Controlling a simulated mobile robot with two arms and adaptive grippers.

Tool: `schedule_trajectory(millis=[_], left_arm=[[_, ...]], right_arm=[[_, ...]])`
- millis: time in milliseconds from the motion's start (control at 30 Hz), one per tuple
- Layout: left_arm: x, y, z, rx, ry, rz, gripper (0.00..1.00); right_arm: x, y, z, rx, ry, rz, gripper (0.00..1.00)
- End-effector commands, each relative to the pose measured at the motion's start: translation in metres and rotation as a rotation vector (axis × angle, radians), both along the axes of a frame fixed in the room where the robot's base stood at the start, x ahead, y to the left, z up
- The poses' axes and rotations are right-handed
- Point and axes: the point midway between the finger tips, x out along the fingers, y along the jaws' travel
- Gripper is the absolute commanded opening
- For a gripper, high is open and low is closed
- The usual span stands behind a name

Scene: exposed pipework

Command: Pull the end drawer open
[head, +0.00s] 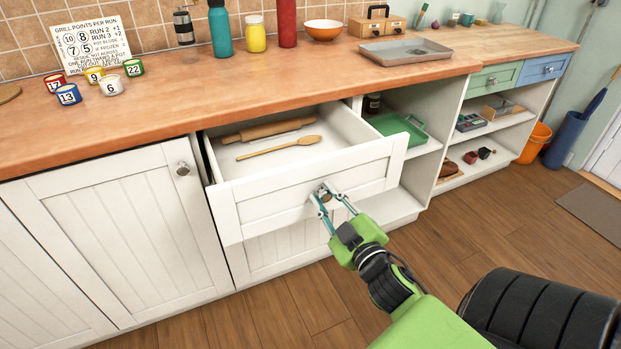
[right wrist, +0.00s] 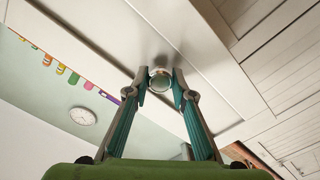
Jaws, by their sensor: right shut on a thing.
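The white drawer (head: 284,196) stands pulled out from the cabinet under the counter. Inside lie a rolling pin (head: 267,129) and a wooden spoon (head: 279,148). My right gripper (head: 325,194) is at the middle of the drawer front, its fingers shut on the round knob. In the right wrist view the metal knob (right wrist: 159,79) sits between the two teal fingers (right wrist: 160,90). My left gripper is out of view.
A closed cabinet door with a knob (head: 183,169) is left of the drawer. Open shelves holding a green tray (head: 398,129) are to its right. Further right are a green drawer (head: 494,79) and a blue drawer (head: 543,69). The wooden floor (head: 470,232) in front is clear.

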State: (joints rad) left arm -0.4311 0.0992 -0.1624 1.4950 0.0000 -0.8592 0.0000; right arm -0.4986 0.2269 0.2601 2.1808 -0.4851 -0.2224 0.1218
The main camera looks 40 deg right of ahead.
Motion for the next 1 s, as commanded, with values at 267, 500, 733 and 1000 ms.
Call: schedule_trajectory(millis=[267,500,733,1000], left_arm=[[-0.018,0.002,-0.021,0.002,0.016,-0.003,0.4],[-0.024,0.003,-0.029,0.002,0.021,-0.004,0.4],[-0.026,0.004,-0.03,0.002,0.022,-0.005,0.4],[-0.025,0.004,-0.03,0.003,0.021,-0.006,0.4]], right_arm=[[-0.052,0.013,0.0,0.003,0.001,0.0,0.0],[-0.071,0.018,0.001,0.003,-0.002,0.001,0.0],[-0.075,0.019,0.001,0.001,-0.004,0.003,0.0],[-0.075,0.019,0.001,0.001,-0.004,0.003,0.33]])
